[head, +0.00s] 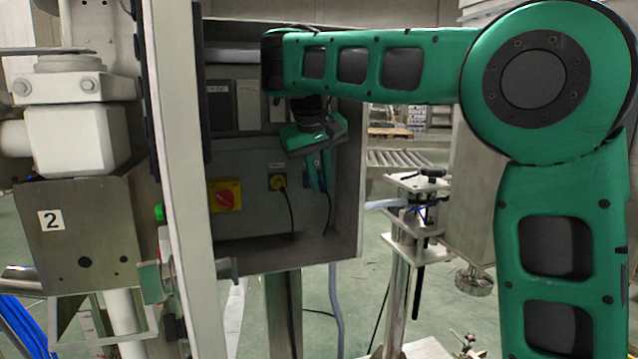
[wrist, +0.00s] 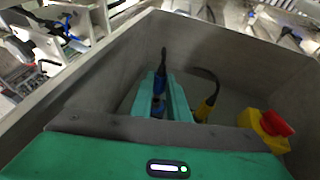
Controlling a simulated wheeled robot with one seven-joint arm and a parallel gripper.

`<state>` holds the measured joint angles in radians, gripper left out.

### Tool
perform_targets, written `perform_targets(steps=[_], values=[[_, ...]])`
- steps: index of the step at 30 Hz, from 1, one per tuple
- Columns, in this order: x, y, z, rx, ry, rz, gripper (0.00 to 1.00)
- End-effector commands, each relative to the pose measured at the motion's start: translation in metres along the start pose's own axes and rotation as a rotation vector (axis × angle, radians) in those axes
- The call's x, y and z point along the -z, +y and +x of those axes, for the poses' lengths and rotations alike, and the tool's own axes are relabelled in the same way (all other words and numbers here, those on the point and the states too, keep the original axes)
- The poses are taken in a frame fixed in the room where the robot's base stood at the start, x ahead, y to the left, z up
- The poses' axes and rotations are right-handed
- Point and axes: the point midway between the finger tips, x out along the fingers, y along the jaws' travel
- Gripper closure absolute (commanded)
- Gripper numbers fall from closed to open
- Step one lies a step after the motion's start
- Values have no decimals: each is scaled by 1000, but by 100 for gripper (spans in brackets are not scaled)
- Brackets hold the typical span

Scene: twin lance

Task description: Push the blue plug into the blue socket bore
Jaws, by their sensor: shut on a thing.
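My gripper (head: 321,183) reaches down inside the open grey cabinet, its two green fingers near the panel's right part. In the wrist view my gripper (wrist: 161,79) is shut on the blue plug (wrist: 160,84), which sits between the fingers with its dark cable end pointing away. In the head view the plug is mostly hidden by the fingers; a dark cable hangs below them. The blue socket bore cannot be made out clearly in either view, so I cannot tell whether the plug is in line with it or touching it.
Left of my gripper, a yellow plug (head: 278,182) with a black cable sits on the panel. The cabinet's side walls (head: 348,200) stand close around my gripper. The cabinet door (head: 178,150) stands open at left.

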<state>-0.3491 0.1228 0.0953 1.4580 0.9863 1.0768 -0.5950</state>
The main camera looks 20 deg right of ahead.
Motion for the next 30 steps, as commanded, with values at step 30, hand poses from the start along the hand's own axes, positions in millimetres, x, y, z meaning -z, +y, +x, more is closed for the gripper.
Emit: perform_targets(steps=[30], values=[[16,0,7,0,0,0,100]])
